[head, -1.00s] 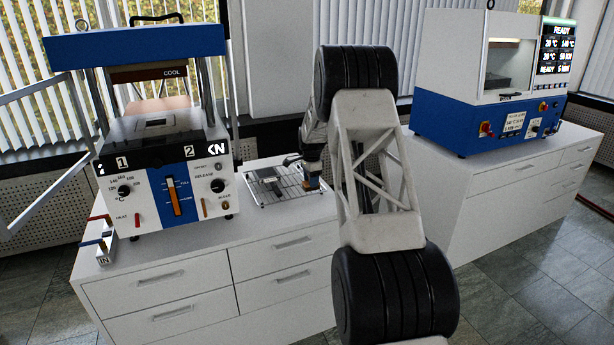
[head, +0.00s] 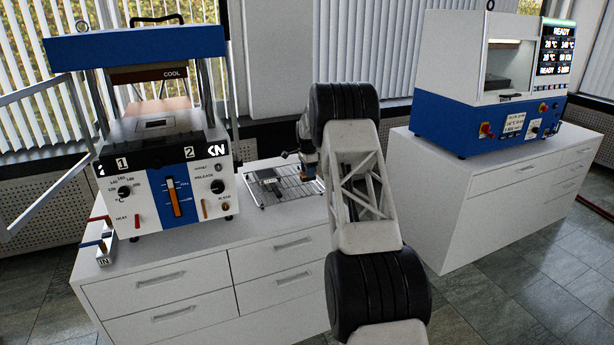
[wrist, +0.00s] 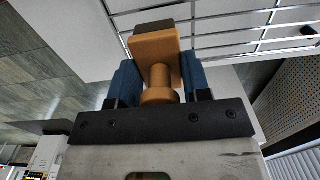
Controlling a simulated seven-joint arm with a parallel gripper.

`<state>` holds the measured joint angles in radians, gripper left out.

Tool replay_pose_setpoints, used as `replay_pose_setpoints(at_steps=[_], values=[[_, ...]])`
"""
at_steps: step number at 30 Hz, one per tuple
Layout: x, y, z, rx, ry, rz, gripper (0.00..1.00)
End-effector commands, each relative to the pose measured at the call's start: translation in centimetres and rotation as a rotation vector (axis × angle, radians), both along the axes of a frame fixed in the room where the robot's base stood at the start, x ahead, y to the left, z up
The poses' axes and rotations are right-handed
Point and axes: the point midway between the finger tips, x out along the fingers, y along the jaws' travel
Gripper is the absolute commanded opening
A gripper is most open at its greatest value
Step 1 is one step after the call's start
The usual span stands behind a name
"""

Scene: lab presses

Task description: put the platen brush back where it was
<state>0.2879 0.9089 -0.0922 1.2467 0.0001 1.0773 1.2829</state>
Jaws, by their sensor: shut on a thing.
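The platen brush (wrist: 152,48), with an orange-brown body and a dark end, is between the blue fingers of my gripper (wrist: 158,70) in the wrist view. The fingers are shut on its narrow part. In the head view my gripper (head: 308,168) is at the right end of the wire rack (head: 285,188), partly hidden by my arm.
A dark, flat tool (head: 268,180) lies on the rack's left part. The blue-and-white press (head: 165,190) stands left of the rack on the white cabinet (head: 200,265). A second press (head: 490,85) stands on a separate cabinet at right. A gap of floor separates the cabinets.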

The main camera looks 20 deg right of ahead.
Motion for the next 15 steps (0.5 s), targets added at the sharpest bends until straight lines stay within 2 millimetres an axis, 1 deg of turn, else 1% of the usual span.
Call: replay_pose_setpoints(at_steps=[7,15], values=[[2.2,-0.6,-0.3,0.0,-0.001,0.0,0.18],[3.3,-1.0,-0.3,0.0,-0.001,0.0,0.18]])
